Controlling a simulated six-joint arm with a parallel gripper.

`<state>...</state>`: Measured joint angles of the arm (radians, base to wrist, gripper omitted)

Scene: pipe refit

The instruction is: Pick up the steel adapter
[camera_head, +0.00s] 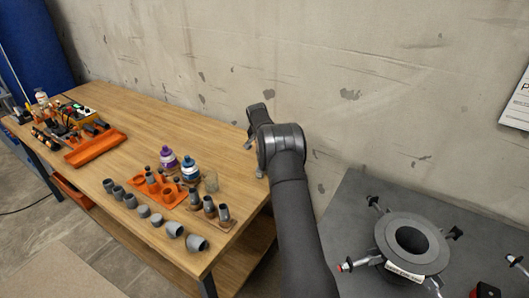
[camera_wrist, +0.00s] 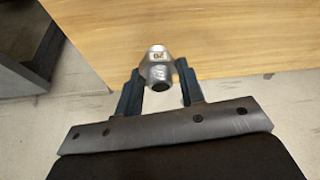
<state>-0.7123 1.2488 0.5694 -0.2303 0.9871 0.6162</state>
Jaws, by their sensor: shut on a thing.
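The steel adapter (camera_wrist: 158,66) shows in the wrist view as a short silvery fitting with a hexagonal middle, a marking on it and a dark open end. My gripper (camera_wrist: 160,78) is shut on it, one dark finger on each side. Table top and floor show behind and below the adapter, with its far end over the wood. In the head view my arm's end is beside the right rear edge of the wooden table, and my wrist hides most of the gripper and the adapter.
An orange tray (camera_head: 96,147) lies further left. A grey flange (camera_head: 411,246) sits at right.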

